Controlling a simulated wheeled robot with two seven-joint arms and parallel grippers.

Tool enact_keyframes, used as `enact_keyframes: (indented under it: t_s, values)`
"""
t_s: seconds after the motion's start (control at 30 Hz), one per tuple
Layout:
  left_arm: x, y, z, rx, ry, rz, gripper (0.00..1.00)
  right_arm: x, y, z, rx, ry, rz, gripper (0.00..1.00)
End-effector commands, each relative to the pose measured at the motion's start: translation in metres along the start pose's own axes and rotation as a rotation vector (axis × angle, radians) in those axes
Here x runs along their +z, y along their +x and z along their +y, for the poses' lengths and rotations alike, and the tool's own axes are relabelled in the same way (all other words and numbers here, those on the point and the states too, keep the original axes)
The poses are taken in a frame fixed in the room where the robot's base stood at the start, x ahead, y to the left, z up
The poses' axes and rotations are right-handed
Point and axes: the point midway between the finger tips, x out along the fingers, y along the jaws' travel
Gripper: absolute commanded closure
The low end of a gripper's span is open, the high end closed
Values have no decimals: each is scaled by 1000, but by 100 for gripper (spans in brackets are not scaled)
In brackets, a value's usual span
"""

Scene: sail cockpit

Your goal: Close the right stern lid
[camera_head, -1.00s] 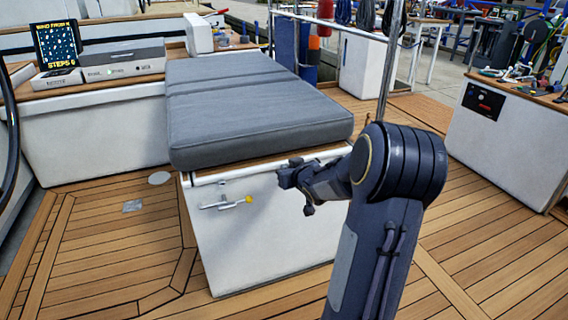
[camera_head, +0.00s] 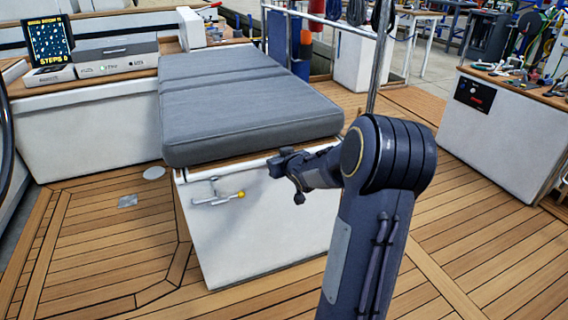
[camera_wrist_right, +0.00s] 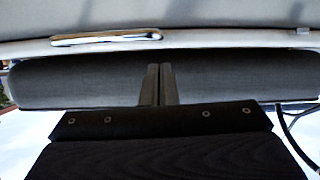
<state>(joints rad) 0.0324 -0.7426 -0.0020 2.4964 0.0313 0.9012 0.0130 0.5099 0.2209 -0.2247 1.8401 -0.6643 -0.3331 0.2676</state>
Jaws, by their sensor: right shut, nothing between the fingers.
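A white locker (camera_head: 255,235) stands on the deck with a long grey cushioned top (camera_head: 250,118) lying over it. A latch handle with a yellow tip (camera_head: 218,197) is on its front face. I cannot tell for sure whether this top is the right stern lid; it looks about flat. My right gripper (camera_head: 280,163) is at the front edge of the locker, just below the cushion. In the right wrist view its fingers (camera_wrist_right: 158,84) are together and empty, in front of a dark grey padded surface (camera_wrist_right: 235,82). Any contact is unclear. My left gripper is out of view.
A white bench at the left carries a screen (camera_head: 48,42) and a grey box (camera_head: 116,55). A metal post (camera_head: 382,60) rises behind the locker. A white cabinet (camera_head: 500,125) stands at the right.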

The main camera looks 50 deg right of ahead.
Motion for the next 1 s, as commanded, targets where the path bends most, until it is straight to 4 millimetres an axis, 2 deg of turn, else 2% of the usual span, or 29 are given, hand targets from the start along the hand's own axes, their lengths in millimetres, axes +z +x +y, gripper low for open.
enact_keyframes:
  t_s: [0.03, 0.1, 0.4, 0.6, 0.87, 1.0]
  values:
    - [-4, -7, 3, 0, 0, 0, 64, -16, -5, -2, -2, -1, 15, 100]
    - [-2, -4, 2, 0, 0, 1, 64, 5, -19, -2, -1, 2, 9, 100]
    - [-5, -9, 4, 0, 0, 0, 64, 42, -63, -5, -3, 0, 19, 100]
    - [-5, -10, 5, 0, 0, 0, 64, 52, -74, -5, -4, -1, 23, 100]
    - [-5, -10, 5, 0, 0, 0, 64, 52, -75, -6, -4, -1, 23, 100]
    - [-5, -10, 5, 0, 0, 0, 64, 46, -87, -22, -14, 25, -16, 100]
